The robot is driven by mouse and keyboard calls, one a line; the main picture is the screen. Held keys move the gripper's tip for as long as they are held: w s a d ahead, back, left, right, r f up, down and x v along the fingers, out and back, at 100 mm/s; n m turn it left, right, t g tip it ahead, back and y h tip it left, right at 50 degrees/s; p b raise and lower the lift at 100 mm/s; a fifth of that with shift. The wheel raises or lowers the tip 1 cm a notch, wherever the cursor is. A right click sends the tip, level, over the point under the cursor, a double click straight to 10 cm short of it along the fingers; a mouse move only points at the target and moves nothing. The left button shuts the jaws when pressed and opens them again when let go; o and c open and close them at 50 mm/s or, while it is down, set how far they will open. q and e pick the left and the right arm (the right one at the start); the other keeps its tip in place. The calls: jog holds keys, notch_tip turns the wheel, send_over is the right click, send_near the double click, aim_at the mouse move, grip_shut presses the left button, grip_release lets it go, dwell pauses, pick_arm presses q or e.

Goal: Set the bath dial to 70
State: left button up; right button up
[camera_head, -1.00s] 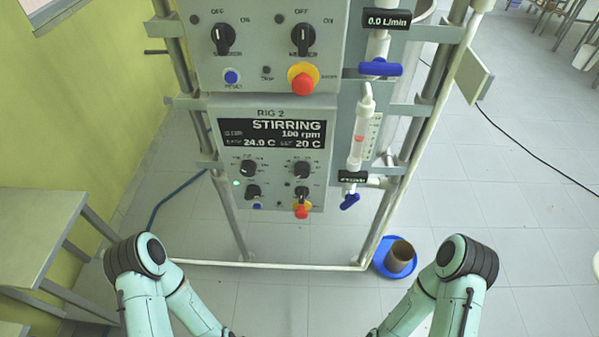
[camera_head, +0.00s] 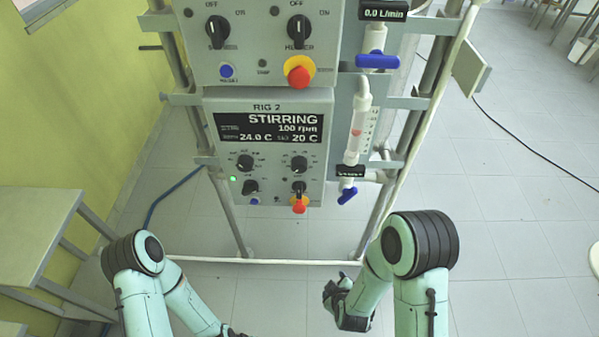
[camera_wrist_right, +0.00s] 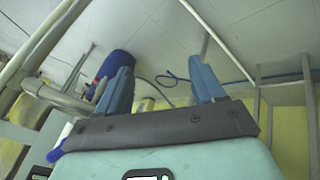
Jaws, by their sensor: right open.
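The RIG 2 control panel (camera_head: 268,112) faces me in the middle of the head view. Its display (camera_head: 270,127) reads STIRRING, 100 rpm, about 24.0 C and a set value of 20 C. Below it are several black dials, including an upper left dial (camera_head: 245,161) and an upper right dial (camera_head: 299,163). Their labels are too small to read, so I cannot tell which is the bath dial. My right gripper (camera_head: 334,291) is below the panel, apart from it. In the right wrist view its blue fingers (camera_wrist_right: 163,82) are spread and empty.
A second panel (camera_head: 258,68) with two large knobs and a red button sits above. Blue-handled valves (camera_head: 377,61) and a flow tube stand right of the panels. Metal frame posts (camera_head: 384,215) flank the rig. A table (camera_head: 40,235) stands at the left.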

jog(key=w+a+r+n+t, duration=0.4)
jog(key=w+r+n, duration=0.15)
jog(key=r, duration=0.45)
jog(key=n+t, duration=0.7)
jog(key=n, duration=0.3)
send_near(299, 169)
jog(key=w, duration=0.8)
jog(key=shift+w+f, duration=0.15)
jog(key=shift+w, duration=0.25)
jog(key=c, duration=1.1)
